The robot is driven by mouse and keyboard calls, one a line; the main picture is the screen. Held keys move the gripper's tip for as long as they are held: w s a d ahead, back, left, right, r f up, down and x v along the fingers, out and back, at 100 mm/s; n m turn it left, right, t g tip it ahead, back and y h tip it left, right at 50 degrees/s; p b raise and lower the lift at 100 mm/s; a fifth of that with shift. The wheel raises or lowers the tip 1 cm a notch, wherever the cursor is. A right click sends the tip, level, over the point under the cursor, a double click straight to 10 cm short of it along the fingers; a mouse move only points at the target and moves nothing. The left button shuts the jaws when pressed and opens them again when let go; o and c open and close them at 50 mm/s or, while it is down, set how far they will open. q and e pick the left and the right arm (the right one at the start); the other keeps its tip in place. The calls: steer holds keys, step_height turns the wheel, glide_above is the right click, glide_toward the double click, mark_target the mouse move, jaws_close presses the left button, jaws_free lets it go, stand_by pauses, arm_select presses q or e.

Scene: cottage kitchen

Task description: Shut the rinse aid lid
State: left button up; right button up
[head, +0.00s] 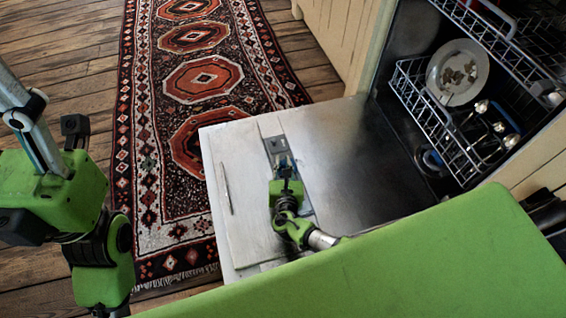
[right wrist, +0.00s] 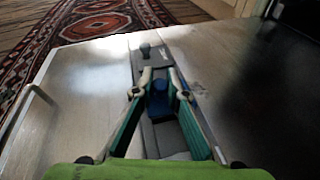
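The dispenser panel (head: 274,145) is a grey strip set in the inner face of the open dishwasher door (head: 345,150). In the right wrist view a blue cap-like part (right wrist: 158,100) stands up from this strip; I take it for the rinse aid lid, but its exact position is unclear. My right gripper (head: 286,166) is over the panel, also seen in the right wrist view (right wrist: 159,72). Its fingers are apart, one on each side of the blue part, with no clear contact. In the head view the gripper hides much of the panel.
A small dark knob (right wrist: 145,49) stands farther along the strip. A handle bar (head: 225,188) lies along the door's left part. The dishwasher rack (head: 440,125) holds a plate (head: 458,72) and cutlery. A patterned rug (head: 200,80) covers the wooden floor beyond the door.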

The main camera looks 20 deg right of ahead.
mark_target(282, 163)
steer(key=o, duration=0.4)
steer(key=shift+r, duration=5)
steer(key=shift+a, duration=0.1)
